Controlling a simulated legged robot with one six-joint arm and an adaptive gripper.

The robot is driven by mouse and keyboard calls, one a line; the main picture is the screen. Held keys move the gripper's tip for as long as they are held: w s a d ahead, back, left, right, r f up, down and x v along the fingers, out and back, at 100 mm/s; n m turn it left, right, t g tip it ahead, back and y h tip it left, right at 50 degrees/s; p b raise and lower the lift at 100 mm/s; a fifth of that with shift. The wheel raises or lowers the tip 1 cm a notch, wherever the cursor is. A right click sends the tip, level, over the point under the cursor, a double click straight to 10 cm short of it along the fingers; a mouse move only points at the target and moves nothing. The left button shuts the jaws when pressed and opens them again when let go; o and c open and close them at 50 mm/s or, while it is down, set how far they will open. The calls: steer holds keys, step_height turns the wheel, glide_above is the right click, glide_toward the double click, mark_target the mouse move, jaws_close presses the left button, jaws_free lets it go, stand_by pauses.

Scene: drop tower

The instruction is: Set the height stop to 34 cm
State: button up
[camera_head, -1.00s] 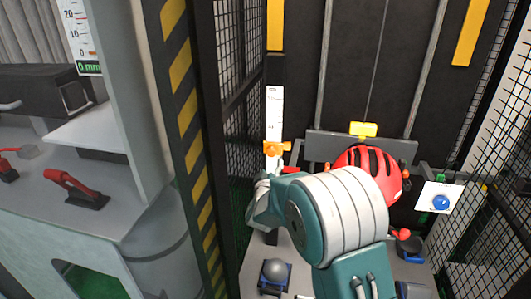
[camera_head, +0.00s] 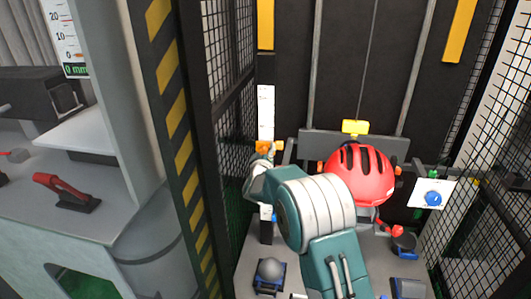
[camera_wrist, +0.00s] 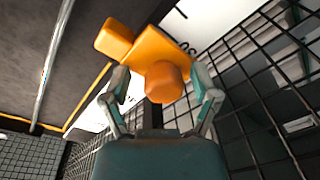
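The height stop (camera_head: 264,147) is an orange slider with a knob, at the lower end of a white scale strip (camera_head: 266,112) on a dark upright. The wrist view shows its orange body and round knob (camera_wrist: 165,80) close up, with part of the white scale behind and one partly readable number. My gripper (camera_wrist: 160,82) has its fingers apart, one on each side of the knob, with visible gaps to it. I cannot tell whether the fingertips touch the wider orange body. In the head view my gripper (camera_head: 262,163) is just below the stop, partly hidden by my arm.
A red helmet (camera_head: 360,174) sits right of my arm, below a yellow block (camera_head: 355,127). A blue knob (camera_head: 433,198) is on a white panel at right. Black mesh (camera_head: 226,100) and a striped post (camera_head: 178,130) stand close on the left.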

mark_target(265, 136)
steer(key=shift+a, duration=0.5)
jaws_close()
steer(key=shift+d+r, duration=0.25)
steer(key=shift+r, duration=0.15)
step_height(265, 136, up, 3)
steer(key=shift+r, duration=0.15)
steer(key=shift+o, duration=1.9)
jaws_free()
steer(key=shift+a, duration=0.1)
steer(key=shift+s, duration=0.1)
steer(key=s+a, duration=0.1)
steer(key=s, duration=1)
steer(key=shift+s+a, duration=0.2)
steer(key=shift+s, duration=0.15)
